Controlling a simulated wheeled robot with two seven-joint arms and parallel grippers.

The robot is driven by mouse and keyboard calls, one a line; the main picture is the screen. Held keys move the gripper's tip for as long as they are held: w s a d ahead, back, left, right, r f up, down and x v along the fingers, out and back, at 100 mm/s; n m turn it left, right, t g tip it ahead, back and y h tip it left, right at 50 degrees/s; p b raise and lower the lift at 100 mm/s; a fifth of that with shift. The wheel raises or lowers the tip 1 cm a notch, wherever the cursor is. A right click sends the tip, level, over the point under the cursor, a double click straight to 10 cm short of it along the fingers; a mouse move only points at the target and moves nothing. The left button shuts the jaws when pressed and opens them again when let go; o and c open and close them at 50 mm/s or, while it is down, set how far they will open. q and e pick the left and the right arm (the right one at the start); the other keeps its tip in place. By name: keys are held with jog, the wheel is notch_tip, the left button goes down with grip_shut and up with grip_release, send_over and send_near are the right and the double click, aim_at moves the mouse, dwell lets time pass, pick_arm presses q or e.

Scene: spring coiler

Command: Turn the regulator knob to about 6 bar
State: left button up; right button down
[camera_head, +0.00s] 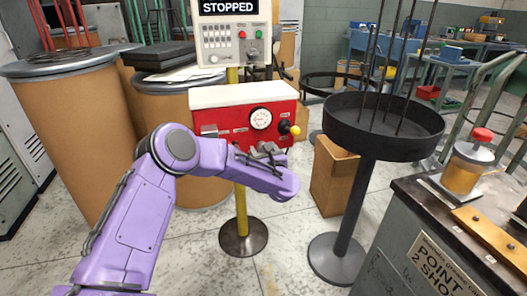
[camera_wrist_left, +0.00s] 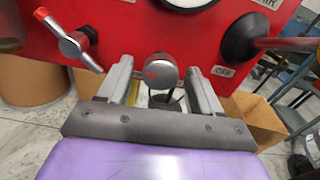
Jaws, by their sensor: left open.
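The red panel box (camera_head: 225,119) with a white top stands on a yellow post. A round white gauge (camera_head: 261,118) sits on its front; its reading is too small to tell. The grey regulator knob (camera_wrist_left: 157,73), with a red mark pointing left, is below the gauge in the left wrist view. My left gripper (camera_head: 264,150) is at the lower front of the panel. In the left wrist view its two fingers (camera_wrist_left: 160,66) are open, one on each side of the knob, with gaps visible. In the head view the gripper hides the knob.
A red-tipped lever (camera_wrist_left: 72,38) is left of the knob; a black valve handle (camera_wrist_left: 240,41) above an OFF label is right. A black tray stand (camera_head: 378,128) stands right of the panel, a cardboard box (camera_head: 333,178) between. Brown drums (camera_head: 80,140) stand left.

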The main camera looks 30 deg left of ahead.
pick_arm(q)
jog(key=c, duration=1.1)
jog(key=shift+o, duration=0.2)
jog(key=shift+m, duration=0.4)
jog(key=shift+r+m+p, duration=0.15)
jog(key=shift+m+p, duration=4.4)
jog(key=shift+m, duration=12.25)
